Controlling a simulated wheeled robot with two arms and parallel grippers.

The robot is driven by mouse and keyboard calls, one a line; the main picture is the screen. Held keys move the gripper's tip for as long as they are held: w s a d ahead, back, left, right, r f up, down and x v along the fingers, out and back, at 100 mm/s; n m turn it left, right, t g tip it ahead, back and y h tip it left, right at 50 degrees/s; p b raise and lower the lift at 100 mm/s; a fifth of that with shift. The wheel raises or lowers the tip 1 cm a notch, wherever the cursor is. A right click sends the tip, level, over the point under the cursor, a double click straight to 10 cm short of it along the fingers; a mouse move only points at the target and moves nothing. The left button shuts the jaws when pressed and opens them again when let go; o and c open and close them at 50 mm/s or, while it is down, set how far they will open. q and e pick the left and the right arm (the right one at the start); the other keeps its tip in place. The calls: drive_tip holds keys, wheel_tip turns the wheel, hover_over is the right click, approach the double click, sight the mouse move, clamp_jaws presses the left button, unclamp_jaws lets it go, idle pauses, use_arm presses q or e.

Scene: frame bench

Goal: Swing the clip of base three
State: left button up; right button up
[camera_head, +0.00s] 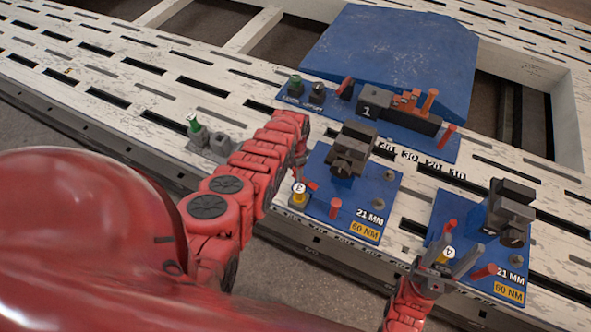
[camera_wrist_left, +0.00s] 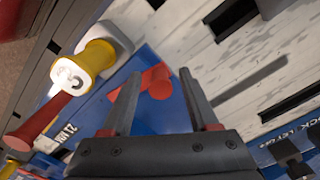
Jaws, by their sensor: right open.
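Base three is a blue plate (camera_head: 322,225) marked 21 MM and 60 NM, with a dark clamp-like block (camera_head: 350,150) standing on it. A yellow cylinder numbered 3 (camera_head: 299,194) sits at its left edge. In the left wrist view this yellow cylinder (camera_wrist_left: 82,66) has a red bar (camera_wrist_left: 42,122) beside it. My left gripper (camera_head: 299,160) is at the plate's upper left, partly hidden by its arm. Its fingers (camera_wrist_left: 160,73) are apart, with a red peg (camera_wrist_left: 157,82) showing between or beyond them; contact is unclear. My right gripper (camera_head: 452,262) is open around or beside the yellow cylinder numbered 4 (camera_head: 447,253).
Base four's blue plate (camera_head: 480,278) with its dark block (camera_head: 508,212) is at the right. A blue tool board (camera_head: 445,150) with a block numbered 1 (camera_head: 372,105) lies behind. A large blue panel (camera_head: 395,55) is at the back. The slotted white bench (camera_head: 120,60) is mostly clear at left.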

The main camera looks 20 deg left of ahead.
use_arm(q)
drive_tip(key=shift+r, duration=0.15)
wheel_tip(320, 180, up, 3)
drive_tip(key=p, duration=0.3)
wheel_tip(320, 180, up, 14)
idle(0.4)
idle(0.4)
